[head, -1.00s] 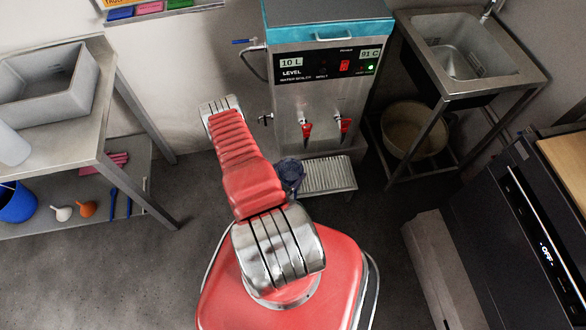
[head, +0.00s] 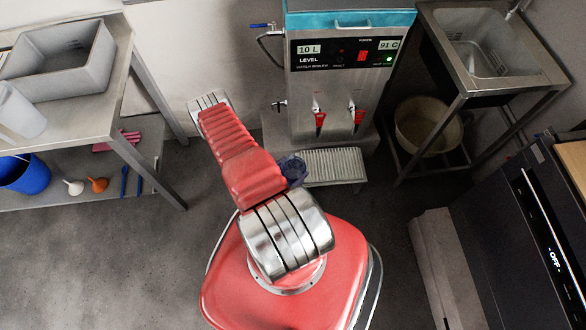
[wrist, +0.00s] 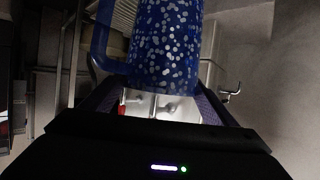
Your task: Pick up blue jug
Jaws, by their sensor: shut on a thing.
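The blue jug (wrist: 165,45) fills the upper middle of the wrist view; it is blue with white speckles and has a handle on its left side. My gripper (wrist: 158,100) is shut on it, with a dark finger on each side of its lower part in the picture. In the head view a small part of the blue jug (head: 293,170) shows just past my red arm, in front of the water boiler's grated step. The arm hides the gripper and the rest of the jug there.
The water boiler (head: 346,85) with red taps stands behind, over a grated step (head: 333,165). A sink stand (head: 485,45) is at right, a dark oven (head: 535,215) at lower right. A left table (head: 95,85) holds a grey bin (head: 60,60). Grey floor at lower left is clear.

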